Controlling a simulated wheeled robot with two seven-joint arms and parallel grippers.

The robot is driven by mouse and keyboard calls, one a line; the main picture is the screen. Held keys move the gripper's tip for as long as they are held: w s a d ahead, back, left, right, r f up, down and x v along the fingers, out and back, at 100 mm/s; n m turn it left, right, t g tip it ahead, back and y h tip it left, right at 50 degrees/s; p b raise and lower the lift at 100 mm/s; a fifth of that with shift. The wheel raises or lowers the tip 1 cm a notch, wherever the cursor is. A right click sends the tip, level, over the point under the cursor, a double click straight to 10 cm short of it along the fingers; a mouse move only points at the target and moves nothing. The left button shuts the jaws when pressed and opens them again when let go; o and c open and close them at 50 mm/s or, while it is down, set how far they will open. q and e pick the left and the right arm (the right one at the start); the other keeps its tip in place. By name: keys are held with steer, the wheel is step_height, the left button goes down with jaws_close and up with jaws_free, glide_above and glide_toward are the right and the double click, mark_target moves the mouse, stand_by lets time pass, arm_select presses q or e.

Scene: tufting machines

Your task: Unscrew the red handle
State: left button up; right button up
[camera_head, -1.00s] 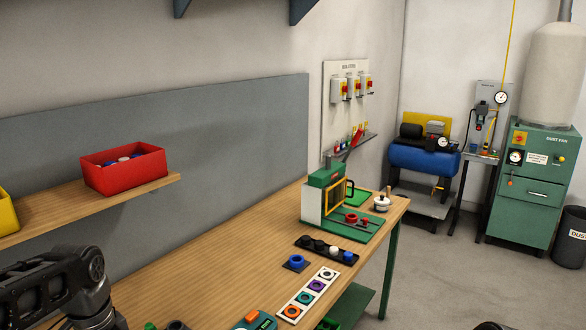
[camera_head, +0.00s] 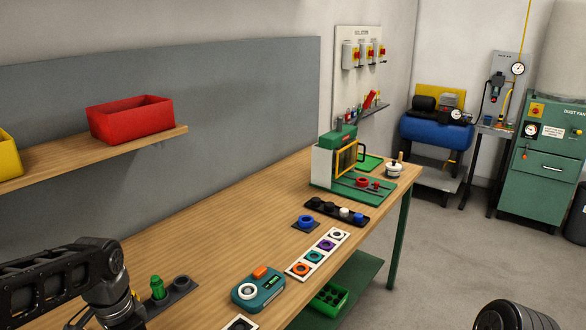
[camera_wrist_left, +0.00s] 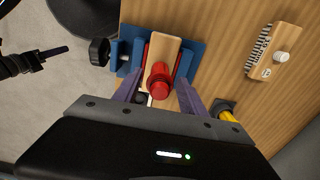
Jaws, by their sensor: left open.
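The red handle (camera_wrist_left: 160,82) shows in the left wrist view as a round red knob. It sits against a wooden block (camera_wrist_left: 164,50) in a blue vise (camera_wrist_left: 193,48). My left gripper (camera_wrist_left: 160,98) is open, with its purple fingers on either side of the knob's near end. I cannot tell whether they touch it. In the head view my left arm comes in at the lower left, and its gripper is out of frame. A dark arm part with a thin finger (camera_wrist_left: 52,51), likely my right gripper, shows at the wrist view's left edge.
A brush (camera_wrist_left: 270,52) lies right of the vise. The head view shows a teal device (camera_head: 258,288), a strip of coloured rings (camera_head: 318,255), a green machine (camera_head: 345,165) and a green bottle (camera_head: 157,287) on the bench. A red bin (camera_head: 131,122) stands on the shelf.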

arm_select(q)
steer(key=shift+f, duration=0.25)
steer(key=shift+r, duration=0.1)
steer(key=shift+r+m+p, duration=0.1)
steer(key=shift+m+p, duration=0.5)
steer(key=shift+m, duration=0.5)
steer(key=m+p, duration=0.1)
steer(key=m, duration=0.2)
steer(key=shift+r+m, duration=0.1)
steer(key=shift+m, duration=0.2)
steer(key=m+p, duration=0.2)
steer(key=m, duration=0.1)
steer(key=shift+m, duration=0.9)
steer(key=shift+f+m, duration=0.3)
steer(key=shift+m, duration=0.1)
steer(key=shift+r+p, duration=0.1)
steer(key=shift+p, duration=0.2)
